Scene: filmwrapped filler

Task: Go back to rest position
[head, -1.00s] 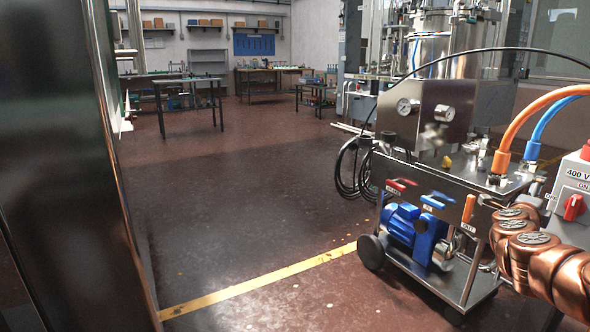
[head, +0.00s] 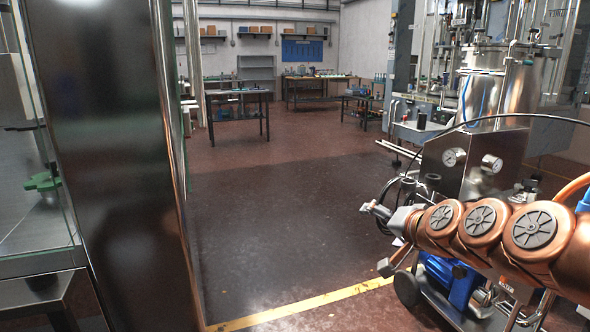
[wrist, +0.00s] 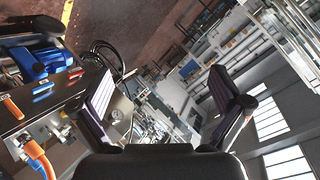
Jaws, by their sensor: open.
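My gripper (head: 378,212) is at the end of my copper-coloured arm, which reaches in from the right in the head view. It is raised in front of the steel pump cart (head: 490,155). In the wrist view my gripper (wrist: 165,103) shows two dark finger pads spread wide apart, open, with nothing between them. The wrist view is tilted and shows the cart (wrist: 60,115) at left, with its blue motor and coloured valve handles. In the head view my arm hides part of the cart and its hoses.
A dark steel column (head: 105,150) stands close at left, beside a glass-sided bench with a green knob (head: 43,182). A yellow line (head: 300,307) crosses the brown floor. The middle floor (head: 270,210) is clear. Workbenches (head: 315,90) stand at the back.

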